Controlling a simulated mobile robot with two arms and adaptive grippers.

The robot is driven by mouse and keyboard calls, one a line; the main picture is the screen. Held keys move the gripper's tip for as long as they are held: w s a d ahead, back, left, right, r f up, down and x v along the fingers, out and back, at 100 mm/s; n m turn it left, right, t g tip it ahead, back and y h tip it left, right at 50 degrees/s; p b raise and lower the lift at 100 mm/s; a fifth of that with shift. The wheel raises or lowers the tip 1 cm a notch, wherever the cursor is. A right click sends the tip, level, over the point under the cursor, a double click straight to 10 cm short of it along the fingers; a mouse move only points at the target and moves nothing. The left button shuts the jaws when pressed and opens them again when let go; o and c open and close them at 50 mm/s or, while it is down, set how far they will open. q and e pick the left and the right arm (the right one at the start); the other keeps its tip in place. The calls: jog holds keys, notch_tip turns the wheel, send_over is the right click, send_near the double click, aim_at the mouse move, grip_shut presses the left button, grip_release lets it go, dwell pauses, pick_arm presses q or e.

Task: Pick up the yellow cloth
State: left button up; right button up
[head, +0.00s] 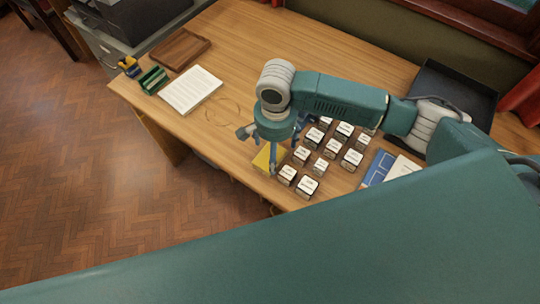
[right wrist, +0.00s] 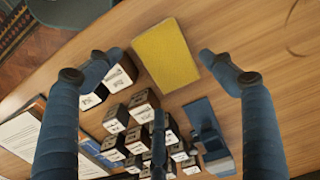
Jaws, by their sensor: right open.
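The yellow cloth (head: 261,161) lies flat on the wooden desk near its front edge, partly hidden by my right gripper (head: 270,152) in the head view. In the right wrist view the cloth (right wrist: 166,55) is a flat yellow rectangle, fully visible between the fingertips of my right gripper (right wrist: 159,56). That gripper is open and empty, above the cloth, with one fingertip to either side in the picture. I cannot tell its exact height. My left gripper is not in view.
Several small labelled boxes (head: 320,165) stand right beside the cloth. A blue device (right wrist: 207,130) lies near them. A blue folder (head: 378,168), white papers (head: 191,89), a wooden tray (head: 179,49) and a black tray (head: 480,98) are also on the desk (head: 235,55).

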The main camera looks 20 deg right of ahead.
notch_tip(320, 180, down, 4)
jog(key=shift+s+r, duration=0.1)
jog(key=shift+r, duration=0.15)
jog(key=shift+f, duration=0.15)
jog(key=c, duration=0.9)
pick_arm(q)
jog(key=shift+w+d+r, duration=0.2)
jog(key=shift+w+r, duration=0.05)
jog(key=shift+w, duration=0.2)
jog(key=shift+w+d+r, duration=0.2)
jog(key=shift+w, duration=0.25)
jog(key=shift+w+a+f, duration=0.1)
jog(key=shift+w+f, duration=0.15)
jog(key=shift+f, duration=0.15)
pick_arm(e)
notch_tip(320, 180, up, 20)
jog(key=shift+c, duration=0.3)
